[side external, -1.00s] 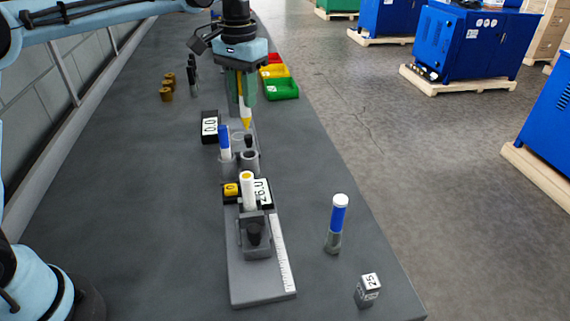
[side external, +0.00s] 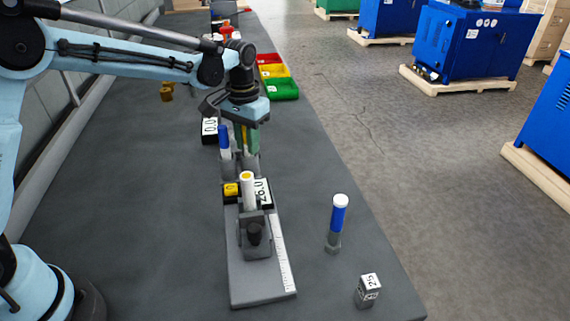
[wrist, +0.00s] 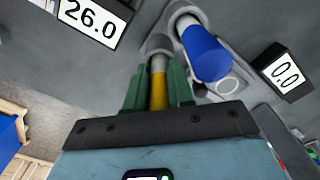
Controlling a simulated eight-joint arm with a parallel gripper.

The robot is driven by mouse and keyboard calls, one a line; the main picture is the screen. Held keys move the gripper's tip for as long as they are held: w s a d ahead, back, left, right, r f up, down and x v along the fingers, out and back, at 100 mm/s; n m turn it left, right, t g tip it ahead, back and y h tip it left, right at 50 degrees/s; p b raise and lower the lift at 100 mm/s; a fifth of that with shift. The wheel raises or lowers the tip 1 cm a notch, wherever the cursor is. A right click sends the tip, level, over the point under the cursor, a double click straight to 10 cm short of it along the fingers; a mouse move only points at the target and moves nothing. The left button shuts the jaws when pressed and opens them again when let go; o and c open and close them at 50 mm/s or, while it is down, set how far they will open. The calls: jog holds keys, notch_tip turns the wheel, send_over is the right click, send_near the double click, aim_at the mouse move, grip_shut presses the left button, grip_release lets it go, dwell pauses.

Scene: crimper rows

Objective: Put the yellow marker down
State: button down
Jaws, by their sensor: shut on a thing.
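My gripper (side external: 247,145) is shut on the yellow marker (wrist: 158,92), which is held upright between the green fingers. In the wrist view, the fingers (wrist: 158,95) grip its sides and its lower end meets a grey cup (wrist: 158,45) of the holder. It appears to be in the cup mouth, but I cannot tell how deep. A blue marker (side external: 223,137) stands in the neighbouring cup, just left of my gripper; it also shows in the wrist view (wrist: 206,55).
A display reading 26.0 (side external: 263,192) and a fixture plate (side external: 262,288) holding a white marker (side external: 247,190) lie in front. A 0.0 display (side external: 210,130) is behind left. Another blue marker (side external: 338,215) stands at right near a labelled block (side external: 368,290). Coloured bins (side external: 281,90) are behind.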

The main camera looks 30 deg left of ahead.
jog(key=shift+f, duration=0.15)
jog(key=c, duration=1)
grip_release()
notch_tip(320, 180, up, 12)
jog(key=shift+s+a+r, duration=0.1)
jog(key=shift+s+r, duration=0.25)
jog(key=shift+s, duration=0.15)
jog(key=s+a+f+t, duration=0.1)
jog(key=s+f+t, duration=0.1)
jog(key=s, duration=0.3)
jog(key=s+f+t, duration=0.2)
jog(key=s, duration=0.4)
jog(key=s+a+f+t, duration=0.1)
jog(key=s+f+t, duration=0.1)
jog(key=s, duration=0.4)
jog(key=shift+s+a+t, duration=0.25)
jog(key=shift+a+t, duration=0.1)
jog(key=shift+t, duration=0.25)
